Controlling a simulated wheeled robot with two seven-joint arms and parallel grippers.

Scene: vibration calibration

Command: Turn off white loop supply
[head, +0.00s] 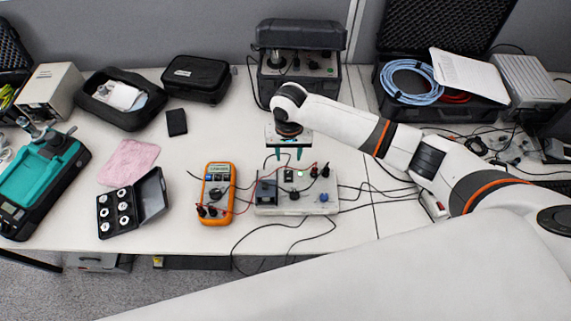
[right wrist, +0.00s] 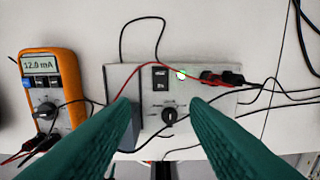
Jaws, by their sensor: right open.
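The white loop supply (head: 300,208) is a pale box on the table's front middle. In the right wrist view the supply (right wrist: 138,78) shows a black rocker switch (right wrist: 160,77), a lit green lamp (right wrist: 181,75) and a black round knob (right wrist: 169,115). Red and black leads run to it. My right gripper (head: 284,155) is open and empty, with teal fingers pointing down above the supply. In the right wrist view its fingertips (right wrist: 160,103) stand apart on either side of the switch and knob. My left gripper is not in view.
An orange multimeter (head: 215,193) reading about 12.0 mA stands left of the supply. A black weight case (head: 150,195) lies farther left. A dark instrument case (head: 300,70) stands behind. Loose cables cross the table around the supply and hang over its front edge.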

